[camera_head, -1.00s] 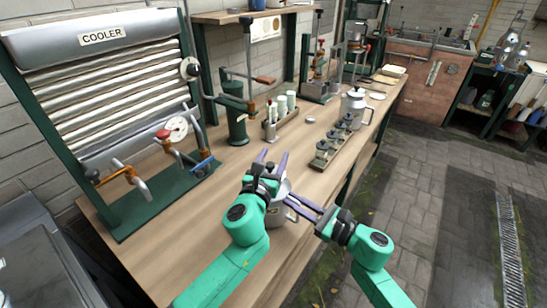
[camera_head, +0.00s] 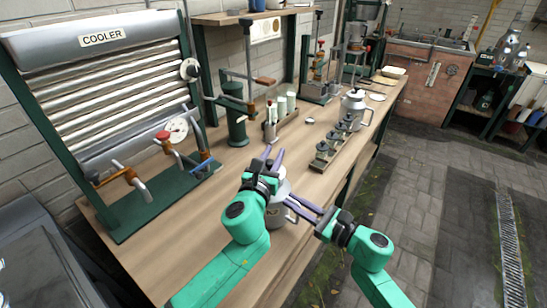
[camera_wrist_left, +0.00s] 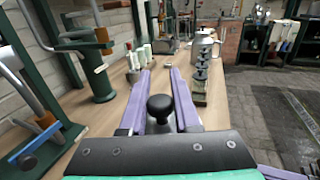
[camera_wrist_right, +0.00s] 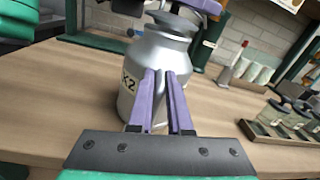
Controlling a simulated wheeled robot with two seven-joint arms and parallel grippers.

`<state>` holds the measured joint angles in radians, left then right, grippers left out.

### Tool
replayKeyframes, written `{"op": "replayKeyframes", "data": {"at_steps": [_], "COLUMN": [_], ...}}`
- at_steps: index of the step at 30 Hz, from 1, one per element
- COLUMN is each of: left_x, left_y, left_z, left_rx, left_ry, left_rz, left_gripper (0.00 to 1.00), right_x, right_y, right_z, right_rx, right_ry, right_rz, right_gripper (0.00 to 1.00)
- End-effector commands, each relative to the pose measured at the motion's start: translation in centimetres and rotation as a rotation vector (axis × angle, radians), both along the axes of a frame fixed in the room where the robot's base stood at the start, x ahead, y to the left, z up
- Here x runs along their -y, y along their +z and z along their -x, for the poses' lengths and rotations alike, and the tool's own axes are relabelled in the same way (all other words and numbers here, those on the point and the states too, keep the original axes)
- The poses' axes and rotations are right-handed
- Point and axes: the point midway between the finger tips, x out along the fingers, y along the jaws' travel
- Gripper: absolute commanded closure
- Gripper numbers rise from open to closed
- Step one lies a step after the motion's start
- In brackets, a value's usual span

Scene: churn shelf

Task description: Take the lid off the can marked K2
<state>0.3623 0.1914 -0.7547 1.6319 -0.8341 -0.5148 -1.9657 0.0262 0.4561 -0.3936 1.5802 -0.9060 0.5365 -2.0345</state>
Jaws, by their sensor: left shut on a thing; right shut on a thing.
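The silver can marked K2 (camera_wrist_right: 165,62) stands upright on the bench; its label shows at left in the right wrist view. In the head view the can (camera_head: 276,214) is partly behind my arms. My left gripper (camera_head: 273,156) is above it, shut on the black lid knob (camera_wrist_left: 160,108), which sits between its fingers. The lid (camera_wrist_right: 172,24) shows at the can's top, partly covered; I cannot tell whether any gap lies under it. My right gripper (camera_wrist_right: 164,72) is shut at the can's side, its fingers level; what exactly they grip is hidden.
A green press (camera_head: 236,115) and a holder with white tubes (camera_head: 283,113) are behind the can. The cooler (camera_head: 110,90) stands at left. Bare bench lies left of the can.

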Motion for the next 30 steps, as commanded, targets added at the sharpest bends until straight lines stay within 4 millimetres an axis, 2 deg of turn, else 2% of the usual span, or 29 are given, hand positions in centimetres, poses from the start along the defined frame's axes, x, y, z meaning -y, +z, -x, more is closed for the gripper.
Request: {"op": "replayKeyframes", "data": {"at_steps": [8, 18, 25, 30], "left_x": [0.1, 0.0, 0.0, 0.0], "left_y": [0.9, 1.1, 4.5, 5.0], "left_z": [0.0, 0.0, 0.0, 0.0], "left_rx": [0.000, -0.001, 0.004, -0.003], "left_ry": [-0.002, -0.001, -0.001, -0.001], "left_rz": [-0.001, -0.001, -0.002, -0.001], "left_gripper": [1.00, 1.00, 1.00, 1.00], "right_x": [0.0, 0.0, 0.0, 0.0], "right_y": [0.0, 0.0, 0.0, 0.0], "right_z": [0.0, 0.0, 0.0, 0.0], "right_rx": [0.002, 0.002, 0.001, 0.001], "right_ry": [0.001, 0.001, 0.001, 0.001], "right_rz": [0.001, 0.001, 0.000, 0.000], "right_gripper": [1.00, 1.00, 1.00, 1.00]}}
